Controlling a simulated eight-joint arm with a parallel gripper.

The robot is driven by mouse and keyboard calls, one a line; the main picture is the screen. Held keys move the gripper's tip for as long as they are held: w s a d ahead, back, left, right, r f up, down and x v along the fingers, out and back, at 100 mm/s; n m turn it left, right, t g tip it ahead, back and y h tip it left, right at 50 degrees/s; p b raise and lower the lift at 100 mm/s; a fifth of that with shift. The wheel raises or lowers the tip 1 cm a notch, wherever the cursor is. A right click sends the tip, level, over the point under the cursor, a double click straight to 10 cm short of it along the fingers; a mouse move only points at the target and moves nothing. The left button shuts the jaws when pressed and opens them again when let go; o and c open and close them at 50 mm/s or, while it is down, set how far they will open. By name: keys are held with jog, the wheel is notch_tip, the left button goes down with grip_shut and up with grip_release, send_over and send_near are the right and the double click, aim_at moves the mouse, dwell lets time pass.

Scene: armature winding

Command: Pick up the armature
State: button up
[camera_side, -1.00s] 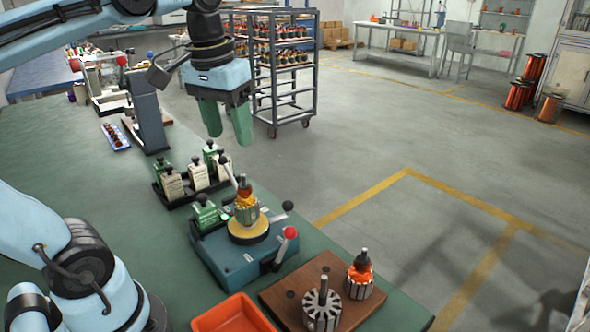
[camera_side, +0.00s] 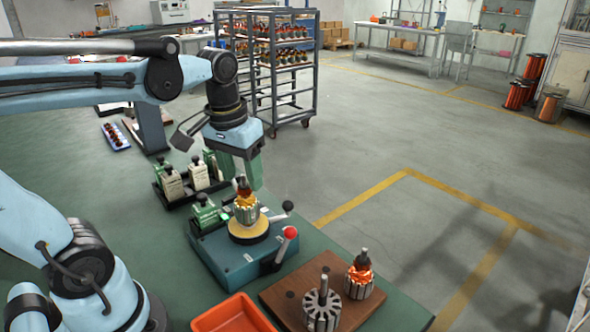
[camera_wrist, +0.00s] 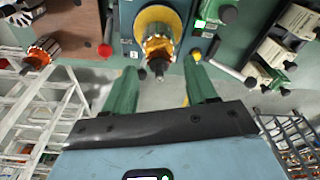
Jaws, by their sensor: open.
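The armature (camera_side: 246,207), with orange windings and a dark shaft, stands upright on the round yellow seat (camera_side: 249,232) of the blue fixture (camera_side: 233,259). It also shows in the wrist view (camera_wrist: 158,46), ahead of and between my fingers. My gripper (camera_side: 246,176) has green fingers and is just above and behind the armature in the side view. In the wrist view my gripper (camera_wrist: 157,75) is open and its fingers are apart with nothing between them.
A wooden board (camera_side: 284,291) at the front holds a bare core (camera_side: 322,309) and a wound armature (camera_side: 360,276). An orange tray (camera_side: 233,315) is beside it. A rack of green and cream holders (camera_side: 188,181) stands left of my gripper. Levers with a red knob (camera_side: 291,233) and a black knob (camera_side: 287,206) stick out from the fixture.

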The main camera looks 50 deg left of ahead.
aim_at(246, 204)
jog(key=shift+w+f, duration=0.15)
jog(key=shift+f, duration=0.55)
jog(key=shift+w+f, duration=0.1)
jog(key=shift+f, duration=0.55)
jog(key=shift+c, duration=0.5)
grip_shut()
